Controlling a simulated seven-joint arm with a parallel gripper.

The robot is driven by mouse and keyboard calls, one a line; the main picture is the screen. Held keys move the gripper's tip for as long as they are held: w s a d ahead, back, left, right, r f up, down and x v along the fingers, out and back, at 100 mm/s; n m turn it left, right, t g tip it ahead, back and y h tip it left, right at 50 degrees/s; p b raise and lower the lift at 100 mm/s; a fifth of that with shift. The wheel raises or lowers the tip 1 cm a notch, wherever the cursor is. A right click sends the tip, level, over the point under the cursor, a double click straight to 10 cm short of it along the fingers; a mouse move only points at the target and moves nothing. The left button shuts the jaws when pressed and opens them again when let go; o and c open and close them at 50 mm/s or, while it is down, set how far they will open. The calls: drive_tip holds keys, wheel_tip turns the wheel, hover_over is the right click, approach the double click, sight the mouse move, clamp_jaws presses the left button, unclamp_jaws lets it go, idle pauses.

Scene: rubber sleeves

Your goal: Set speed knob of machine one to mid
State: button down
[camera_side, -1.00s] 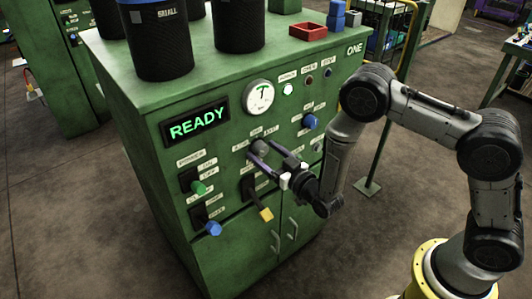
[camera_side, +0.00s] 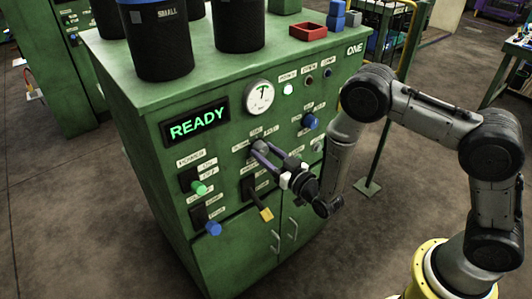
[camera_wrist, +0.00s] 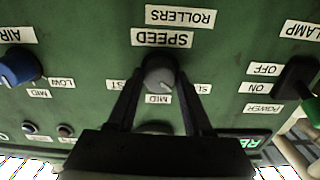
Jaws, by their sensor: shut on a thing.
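The grey speed knob (camera_wrist: 158,72) sits under the SPEED and ROLLERS labels, which appear upside down in the wrist view. A MID label lies just below it, with partly covered labels to its left and right. A pale mark on the knob appears to face the MID label. My gripper (camera_wrist: 157,85) has one finger on each side of the knob and is shut on it. In the side view, the knob (camera_side: 260,145) is on the front of the green machine marked ONE (camera_side: 354,49), partly hidden by my gripper (camera_side: 263,152).
A lit READY display (camera_side: 197,125) and a round gauge (camera_side: 259,97) are above the knob. A blue air knob (camera_wrist: 20,67) and a power switch (camera_wrist: 296,75) flank it. A yellow-tagged lever (camera_side: 266,214) hangs just below my gripper.

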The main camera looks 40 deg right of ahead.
drive_tip(key=m, duration=0.5)
drive_tip(key=shift+m, duration=2.1)
drive_tip(key=shift+c, duration=1.6)
unclamp_jaws()
drive_tip(key=shift+s, duration=0.1)
drive_tip(key=s, duration=1.3)
drive_tip(key=shift+s, duration=0.35)
